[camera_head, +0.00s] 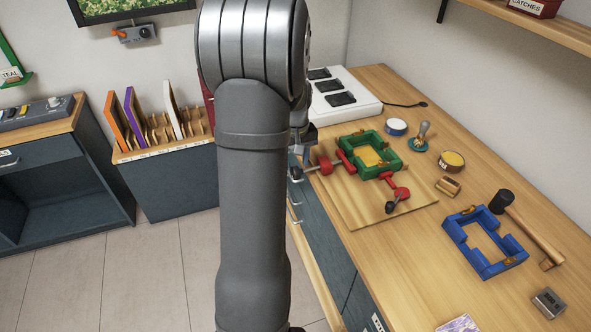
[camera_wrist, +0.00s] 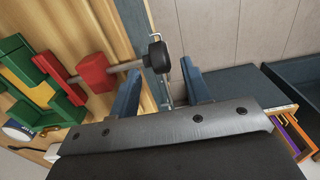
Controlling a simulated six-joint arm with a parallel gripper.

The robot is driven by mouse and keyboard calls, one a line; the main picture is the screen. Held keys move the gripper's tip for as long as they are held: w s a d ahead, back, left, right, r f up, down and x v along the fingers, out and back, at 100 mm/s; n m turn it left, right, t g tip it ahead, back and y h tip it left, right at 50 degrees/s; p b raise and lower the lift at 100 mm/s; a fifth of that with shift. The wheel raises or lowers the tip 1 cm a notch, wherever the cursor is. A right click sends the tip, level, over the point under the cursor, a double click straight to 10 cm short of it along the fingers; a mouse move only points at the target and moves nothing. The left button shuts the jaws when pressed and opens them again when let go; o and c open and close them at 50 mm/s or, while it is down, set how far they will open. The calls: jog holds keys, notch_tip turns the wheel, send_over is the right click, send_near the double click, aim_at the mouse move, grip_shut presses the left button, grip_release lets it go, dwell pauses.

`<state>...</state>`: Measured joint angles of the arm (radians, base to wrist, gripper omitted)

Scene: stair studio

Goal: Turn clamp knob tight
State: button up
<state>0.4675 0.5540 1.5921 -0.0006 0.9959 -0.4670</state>
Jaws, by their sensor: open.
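A green square frame (camera_head: 393,143) sits on a wooden board on the bench, with red clamps at its left and front sides. The left clamp's red block (camera_wrist: 95,72) carries a metal rod ending in a black knob (camera_wrist: 158,56). My gripper (camera_wrist: 161,67) is open, its two blue-grey fingers on either side of the knob, which lies around the fingertips. I cannot tell whether either finger touches it. In the head view my arm covers most of the gripper, and the knob (camera_head: 297,172) shows dark beside it. The front clamp's black knob (camera_head: 391,207) stands free.
On the bench, a blue frame (camera_head: 485,242), a mallet (camera_head: 527,225), a stamp (camera_head: 422,137) and round tins (camera_head: 452,161) lie right of the board. A white panel (camera_head: 340,98) is behind. Floor is open left of the bench.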

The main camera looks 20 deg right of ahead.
jog(key=shift+f, duration=2.1)
jog(key=c, duration=0.8)
